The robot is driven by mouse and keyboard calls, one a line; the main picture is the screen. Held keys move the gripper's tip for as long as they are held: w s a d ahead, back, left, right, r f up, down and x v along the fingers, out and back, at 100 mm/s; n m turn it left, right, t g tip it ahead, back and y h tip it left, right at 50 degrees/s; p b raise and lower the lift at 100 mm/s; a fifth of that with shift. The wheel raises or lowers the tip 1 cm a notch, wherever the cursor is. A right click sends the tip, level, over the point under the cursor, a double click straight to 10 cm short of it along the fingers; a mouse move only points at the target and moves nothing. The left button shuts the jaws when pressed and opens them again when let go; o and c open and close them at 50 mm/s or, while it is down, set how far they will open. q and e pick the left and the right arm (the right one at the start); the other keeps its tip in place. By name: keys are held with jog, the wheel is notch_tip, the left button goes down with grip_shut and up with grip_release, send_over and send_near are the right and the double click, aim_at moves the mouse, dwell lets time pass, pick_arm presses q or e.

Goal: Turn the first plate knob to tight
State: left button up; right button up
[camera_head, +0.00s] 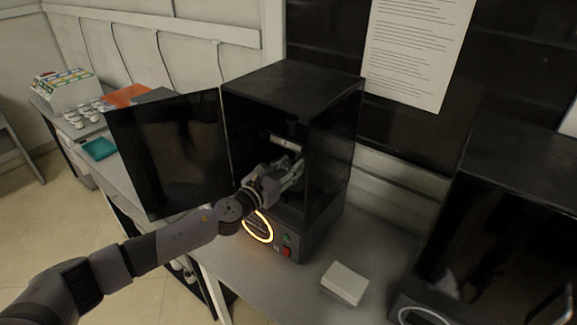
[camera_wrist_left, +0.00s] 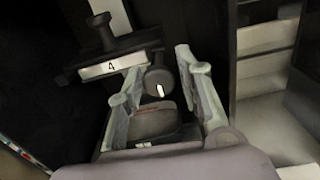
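A black machine (camera_head: 333,150) stands on the bench with its dark door swung open to the left. My left gripper (camera_head: 290,168) reaches into its opening. In the left wrist view the gripper (camera_wrist_left: 157,64) is open, one pale finger on each side. A dark round knob (camera_wrist_left: 159,80) with a white mark lies between the fingers, with visible gaps on both sides. Beside it is a white label (camera_wrist_left: 112,66) reading 4 on a dark bar. Another dark knob-like part (camera_wrist_left: 101,32) sticks up farther left. Whether the knob is tight cannot be told. My right gripper is not in view.
The open door (camera_head: 170,150) stands left of my left arm. A glowing ring (camera_head: 257,226) and red switch (camera_head: 287,252) are on the machine's front. A white box (camera_head: 345,283) lies on the bench, and a second black machine (camera_head: 500,220) stands at right.

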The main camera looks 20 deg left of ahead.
pick_arm(q)
jog(key=shift+o, duration=1)
jog(key=shift+r, duration=0.1)
jog(key=v, duration=1.2)
